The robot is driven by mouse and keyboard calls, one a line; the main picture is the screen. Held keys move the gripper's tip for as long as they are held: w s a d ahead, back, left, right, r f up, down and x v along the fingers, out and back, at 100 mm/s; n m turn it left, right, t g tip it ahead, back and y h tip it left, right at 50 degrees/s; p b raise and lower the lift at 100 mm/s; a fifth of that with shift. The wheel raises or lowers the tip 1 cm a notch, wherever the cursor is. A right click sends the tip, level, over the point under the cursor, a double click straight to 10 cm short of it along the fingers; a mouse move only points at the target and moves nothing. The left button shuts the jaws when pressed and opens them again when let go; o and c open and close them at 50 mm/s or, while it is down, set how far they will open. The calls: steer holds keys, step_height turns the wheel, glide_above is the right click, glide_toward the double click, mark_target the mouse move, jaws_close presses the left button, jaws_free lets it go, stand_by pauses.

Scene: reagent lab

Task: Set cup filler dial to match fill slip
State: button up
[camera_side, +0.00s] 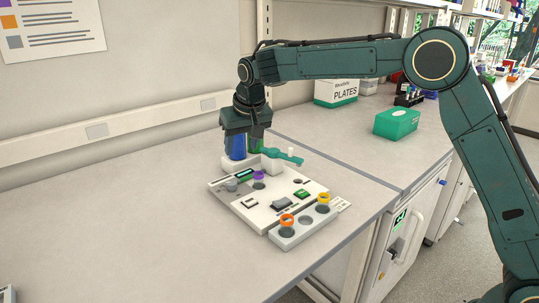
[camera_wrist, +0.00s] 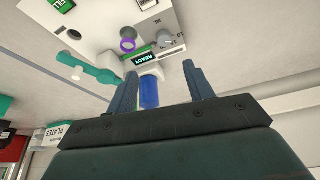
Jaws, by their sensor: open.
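The cup filler (camera_side: 265,211) is a pale flat station on the bench in the side view. A grey knob, which looks like the dial (camera_side: 231,185), is at its left edge; it also shows in the wrist view (camera_wrist: 166,42), but its setting is too small to read. A lit green display (camera_wrist: 143,56) beside it shows READY. I cannot pick out the fill slip for certain. My gripper (camera_wrist: 160,76) is open and empty above the back of the station. A blue cylinder (camera_wrist: 149,92) shows between its fingers in the wrist view, with no visible contact.
A teal lever (camera_side: 283,156) extends at the back right. A purple ring (camera_side: 258,175) sits near the display. A front block holds orange (camera_side: 287,219) and yellow (camera_side: 323,198) ringed pieces.

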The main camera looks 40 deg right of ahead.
mark_target(232, 183)
steer(key=shift+w+a+f, duration=0.4)
steer(key=shift+w+f, duration=0.25)
steer(key=x, duration=1.3)
steer(key=shift+d+f, duration=0.1)
steer(key=shift+f, duration=0.3)
steer(key=c, duration=1)
